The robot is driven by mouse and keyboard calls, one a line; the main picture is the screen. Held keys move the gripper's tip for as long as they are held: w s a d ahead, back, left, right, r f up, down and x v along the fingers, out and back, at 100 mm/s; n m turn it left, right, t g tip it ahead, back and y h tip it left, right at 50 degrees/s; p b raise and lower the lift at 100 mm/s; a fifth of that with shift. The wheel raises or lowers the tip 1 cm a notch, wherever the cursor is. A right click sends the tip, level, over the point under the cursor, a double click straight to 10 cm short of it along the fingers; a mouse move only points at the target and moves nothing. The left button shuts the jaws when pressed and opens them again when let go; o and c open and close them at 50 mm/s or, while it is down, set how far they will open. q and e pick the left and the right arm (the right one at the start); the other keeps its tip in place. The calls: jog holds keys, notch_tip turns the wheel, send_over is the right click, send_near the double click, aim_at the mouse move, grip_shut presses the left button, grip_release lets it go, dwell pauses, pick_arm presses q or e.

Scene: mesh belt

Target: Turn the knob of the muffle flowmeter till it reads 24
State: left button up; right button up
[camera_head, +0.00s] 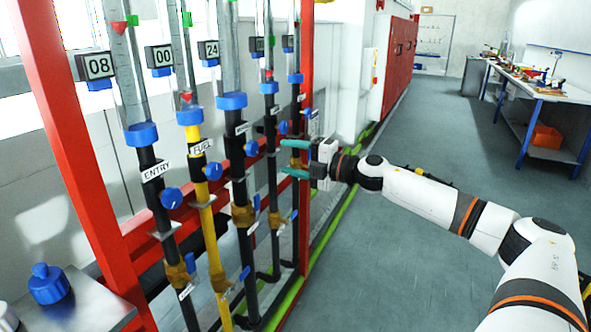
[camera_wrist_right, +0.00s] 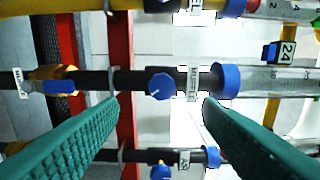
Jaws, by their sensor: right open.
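The muffle flowmeter is the third pipe from the left in the head view. Its label (camera_wrist_right: 193,83) reads MUFFLE in the right wrist view. Its round blue knob (camera_wrist_right: 160,87) has a white mark and also shows in the head view (camera_head: 251,148). The display (camera_head: 208,50) beside this pipe reads 24; it shows sideways in the right wrist view (camera_wrist_right: 288,50). My right gripper (camera_head: 283,158) is open and empty, its teal fingers pointing toward the pipes. In the right wrist view the knob lies between and beyond the fingertips (camera_wrist_right: 161,105), not touched. My left gripper is out of view.
The ENTRY pipe (camera_head: 150,165) and a yellow pipe (camera_head: 205,215) stand left of the muffle pipe; more pipes with blue knobs stand right. Red posts (camera_head: 75,150) frame the rack. A bench (camera_head: 545,90) stands far right. The floor (camera_head: 420,140) between is clear.

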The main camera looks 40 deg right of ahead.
jog(key=shift+s+d+b, duration=0.1)
jog(key=shift+s+b, duration=0.35)
jog(key=shift+s, duration=0.05)
dwell(0.4)
